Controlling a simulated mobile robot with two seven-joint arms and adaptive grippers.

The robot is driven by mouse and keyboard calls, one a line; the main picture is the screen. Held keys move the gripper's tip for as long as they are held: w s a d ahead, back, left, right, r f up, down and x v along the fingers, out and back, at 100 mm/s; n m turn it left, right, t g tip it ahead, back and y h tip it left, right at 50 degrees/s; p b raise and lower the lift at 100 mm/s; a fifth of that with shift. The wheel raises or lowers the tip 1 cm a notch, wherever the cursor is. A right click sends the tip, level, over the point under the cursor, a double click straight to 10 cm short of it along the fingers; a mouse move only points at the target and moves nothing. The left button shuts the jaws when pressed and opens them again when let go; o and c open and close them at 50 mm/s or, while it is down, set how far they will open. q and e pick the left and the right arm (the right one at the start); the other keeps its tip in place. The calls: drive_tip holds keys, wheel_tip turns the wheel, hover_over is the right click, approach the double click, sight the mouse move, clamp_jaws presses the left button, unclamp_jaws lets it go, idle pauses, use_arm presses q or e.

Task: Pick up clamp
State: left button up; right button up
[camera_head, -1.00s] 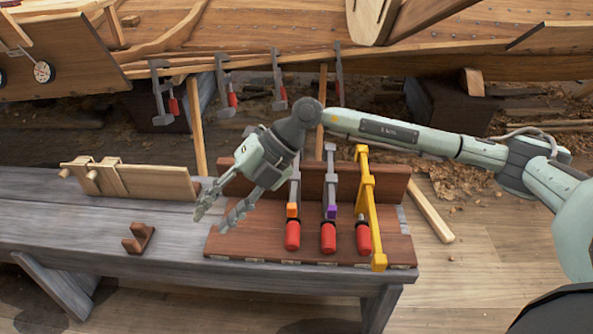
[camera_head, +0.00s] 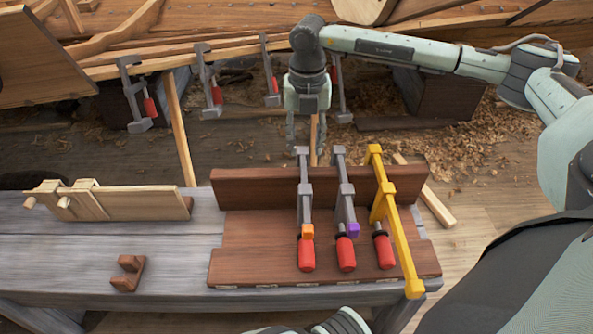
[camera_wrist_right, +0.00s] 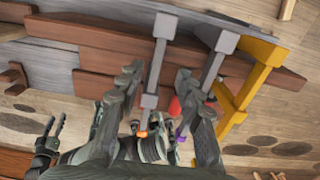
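Three clamps stand side by side against a brown wooden rack (camera_head: 240,187) on the bench. They are a grey clamp with an orange block (camera_head: 305,194), a grey clamp with a purple block (camera_head: 344,190) and a yellow clamp (camera_head: 395,225); each has a red handle by it. My right gripper (camera_head: 304,142) points down, open and empty, just behind and above the orange-block clamp's top. In the right wrist view, the orange-block clamp (camera_wrist_right: 156,70) shows between its spread fingers (camera_wrist_right: 158,78). My left gripper (camera_wrist_right: 53,130) shows at the left there, fingers apart and empty.
Several more clamps hang on the hull's edge, such as one at the left (camera_head: 133,95). A wooden jig (camera_head: 130,203) and a small brown block (camera_head: 128,272) sit on the grey bench (camera_head: 60,250). A wooden prop (camera_head: 180,130) stands behind the bench.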

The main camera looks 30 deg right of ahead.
sight(303, 166)
drive_tip(key=f, duration=0.6)
drive_tip(key=shift+a+f+p, duration=0.25)
drive_tip(key=shift+f+p, duration=0.1)
clamp_jaws()
drive_tip(key=shift+r, duration=0.15)
